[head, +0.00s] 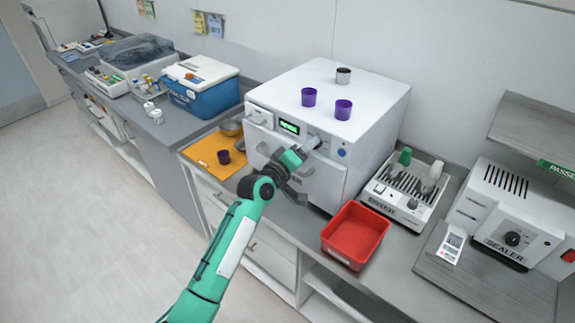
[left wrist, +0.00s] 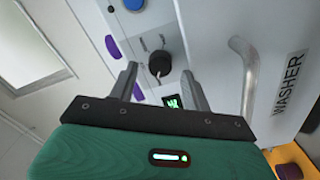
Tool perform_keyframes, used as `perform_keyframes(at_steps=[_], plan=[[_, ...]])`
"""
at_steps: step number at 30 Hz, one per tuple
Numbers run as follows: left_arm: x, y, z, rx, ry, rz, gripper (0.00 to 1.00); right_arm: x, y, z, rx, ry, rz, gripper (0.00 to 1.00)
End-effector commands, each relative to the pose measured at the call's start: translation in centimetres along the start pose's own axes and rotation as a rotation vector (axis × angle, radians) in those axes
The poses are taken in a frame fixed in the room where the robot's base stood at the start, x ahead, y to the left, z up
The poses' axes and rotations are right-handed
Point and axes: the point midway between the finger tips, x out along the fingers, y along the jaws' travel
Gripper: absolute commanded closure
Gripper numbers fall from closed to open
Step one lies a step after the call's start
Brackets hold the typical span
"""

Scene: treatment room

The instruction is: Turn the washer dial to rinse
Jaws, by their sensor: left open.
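The washer (head: 345,95) is a white box on the counter, with a green display (head: 289,127) and a blue button (head: 342,153) on its front panel. In the left wrist view the washer dial (left wrist: 160,63) is a round black knob between the display (left wrist: 173,102) and the blue button (left wrist: 133,4). My left gripper (head: 311,144) is at the panel, its fingers open. In the wrist view the gripper (left wrist: 161,82) has one finger on each side of the dial, with gaps. The gripper hides the dial in the head view. The dial's markings are too small to read. My right gripper is not in view.
Two purple cups (head: 343,109) and a dark-topped cup (head: 343,75) stand on the washer. A curved door handle (left wrist: 243,75) is close to the gripper. A red bin (head: 356,236), a rack (head: 407,190) and a sealer (head: 508,215) are to the right; a blue cooler (head: 200,88) is left.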

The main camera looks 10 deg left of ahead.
Motion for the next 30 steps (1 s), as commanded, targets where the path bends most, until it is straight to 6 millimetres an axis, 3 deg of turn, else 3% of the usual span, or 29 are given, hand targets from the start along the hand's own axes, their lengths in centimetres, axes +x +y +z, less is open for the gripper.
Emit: perform_keyframes(at_steps=[12,18,30], plan=[[-8.0,-0.4,0.2,0.001,0.0,-0.001,0.51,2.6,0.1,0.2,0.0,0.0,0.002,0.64],[-10.9,-0.3,0.1,0.0,0.0,-0.002,0.51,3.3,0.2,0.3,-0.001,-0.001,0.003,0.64],[-12.3,-0.1,0.0,0.0,0.0,-0.001,0.51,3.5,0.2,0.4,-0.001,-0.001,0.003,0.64]])
